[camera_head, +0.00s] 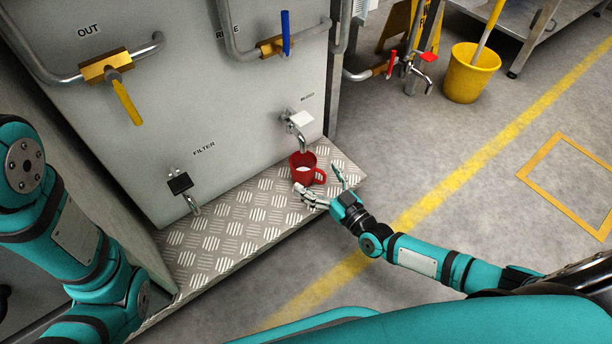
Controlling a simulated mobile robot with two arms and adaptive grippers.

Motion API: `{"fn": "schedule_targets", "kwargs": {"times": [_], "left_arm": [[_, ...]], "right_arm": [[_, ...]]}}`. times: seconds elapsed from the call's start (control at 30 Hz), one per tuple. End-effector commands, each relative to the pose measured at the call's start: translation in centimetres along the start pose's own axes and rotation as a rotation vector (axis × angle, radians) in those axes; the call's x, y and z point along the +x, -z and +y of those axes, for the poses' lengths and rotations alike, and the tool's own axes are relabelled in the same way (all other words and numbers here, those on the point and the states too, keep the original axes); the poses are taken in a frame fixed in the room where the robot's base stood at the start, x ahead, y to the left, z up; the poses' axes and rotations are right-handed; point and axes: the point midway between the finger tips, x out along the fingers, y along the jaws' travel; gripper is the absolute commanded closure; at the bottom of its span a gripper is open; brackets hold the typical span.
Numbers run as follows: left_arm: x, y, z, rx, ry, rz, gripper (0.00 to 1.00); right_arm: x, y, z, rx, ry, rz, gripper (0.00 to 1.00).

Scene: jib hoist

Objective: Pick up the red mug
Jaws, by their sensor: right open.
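The red mug (304,165) stands upright on the diamond-plate step, under the small tap at the panel's right end. Its handle is on the right side of the picture. My right gripper (321,182) is open just in front of the mug. One finger is in front of the mug's lower part and the other is right of the handle. The handle appears to lie near the gap between the fingers; I cannot tell whether any finger touches it. My left arm comes in at the left, but its gripper is not in view.
The tap (294,122) hangs just above the mug, close to the grey panel (200,110). Another tap (190,203) sits by the FILTER label. The metal step (240,221) is otherwise clear. A yellow bucket (470,74) stands on the floor at upper right.

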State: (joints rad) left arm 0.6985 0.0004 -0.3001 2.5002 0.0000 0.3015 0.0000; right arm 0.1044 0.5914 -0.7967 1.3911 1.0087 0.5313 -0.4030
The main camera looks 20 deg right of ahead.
Motion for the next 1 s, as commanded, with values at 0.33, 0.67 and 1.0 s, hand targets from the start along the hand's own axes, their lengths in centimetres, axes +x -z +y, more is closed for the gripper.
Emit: {"fn": "schedule_targets", "kwargs": {"times": [0.33, 0.67, 1.0], "left_arm": [[-3.3, 1.2, 0.7, 0.000, 0.000, 0.001, 0.60], [-3.5, 1.3, 0.8, 0.000, -0.001, 0.002, 0.60], [-3.5, 1.3, 0.8, 0.000, -0.001, 0.002, 0.60]], "right_arm": [[4.2, -0.3, 0.3, 0.001, 0.000, 0.004, 0.04], [5.3, 0.1, 0.3, 0.000, 0.000, 0.000, 0.04], [5.2, 0.1, 0.3, 0.000, 0.000, 0.000, 0.43]]}}
